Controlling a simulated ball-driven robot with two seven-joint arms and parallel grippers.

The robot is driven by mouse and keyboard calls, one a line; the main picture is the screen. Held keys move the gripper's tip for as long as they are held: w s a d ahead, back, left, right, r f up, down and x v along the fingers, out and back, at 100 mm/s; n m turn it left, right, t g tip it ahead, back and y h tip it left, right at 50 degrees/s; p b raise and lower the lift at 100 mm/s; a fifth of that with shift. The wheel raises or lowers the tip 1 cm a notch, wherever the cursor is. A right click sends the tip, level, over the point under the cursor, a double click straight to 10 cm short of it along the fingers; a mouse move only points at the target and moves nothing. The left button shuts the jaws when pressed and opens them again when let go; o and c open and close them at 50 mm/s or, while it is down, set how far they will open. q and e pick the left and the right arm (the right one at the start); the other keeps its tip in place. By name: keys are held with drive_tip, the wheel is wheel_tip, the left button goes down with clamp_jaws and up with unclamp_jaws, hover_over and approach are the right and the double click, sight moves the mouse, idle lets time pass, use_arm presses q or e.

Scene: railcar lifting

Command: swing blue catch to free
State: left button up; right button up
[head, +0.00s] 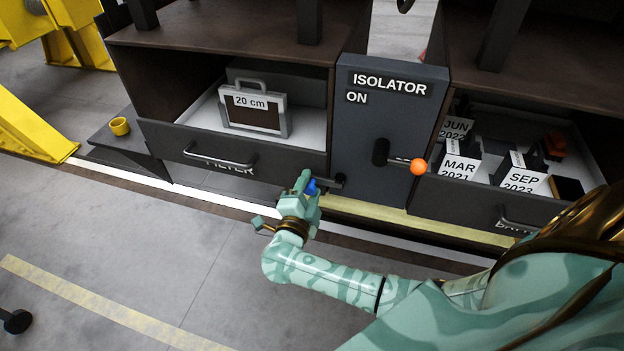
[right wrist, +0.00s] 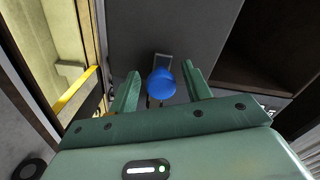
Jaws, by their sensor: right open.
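The blue catch (head: 312,187) shows as a small blue knob at the lower left of the isolator panel (head: 375,128), partly hidden by my right gripper (head: 309,183). A dark arm or bracket (head: 338,181) is beside it, against the panel's lower edge. In the right wrist view the blue knob (right wrist: 161,84) lies between the two green fingers of my right gripper (right wrist: 161,75), with gaps on both sides. The gripper is open and not closed on it. A grey plate (right wrist: 163,60) shows just behind the knob. My left gripper is out of view.
The isolator panel reads ON; its lever with an orange ball (head: 418,167) points right. A right drawer (head: 470,208) holds dated boxes.

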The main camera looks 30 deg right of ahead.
drive_tip(key=shift+d, duration=0.1)
drive_tip(key=shift+s+r, duration=0.1)
drive_tip(key=c, duration=0.9)
clamp_jaws()
